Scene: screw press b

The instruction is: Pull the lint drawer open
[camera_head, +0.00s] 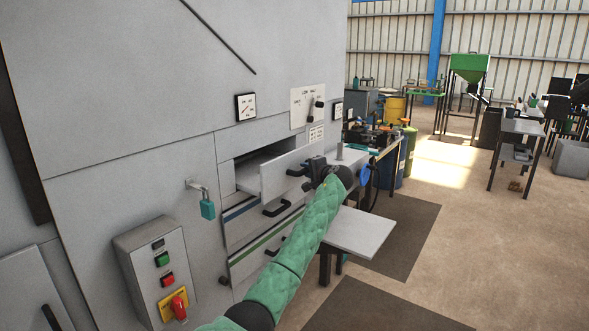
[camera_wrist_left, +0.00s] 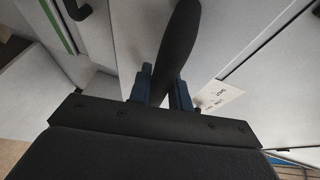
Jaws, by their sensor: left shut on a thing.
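The top drawer's light grey front (camera_head: 281,178) stands out from the machine face, and part of its inside shows behind the front. I take it to be the lint drawer. Its dark handle (camera_head: 297,172) is beside my left gripper (camera_head: 311,172). In the left wrist view the blue fingertips of my left gripper (camera_wrist_left: 163,92) are closed around the dark handle bar (camera_wrist_left: 181,40). A small white label (camera_wrist_left: 219,100) shows beside the handle, its print too blurred to read fully. My right gripper is not in view.
Below are a blue-striped drawer (camera_head: 240,221) and a green-striped drawer (camera_head: 256,252), both with dark handles. A teal padlock (camera_head: 208,209) hangs left of them, above a button box (camera_head: 156,272). A grey shelf plate (camera_head: 361,233) juts out to the right of my forearm.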

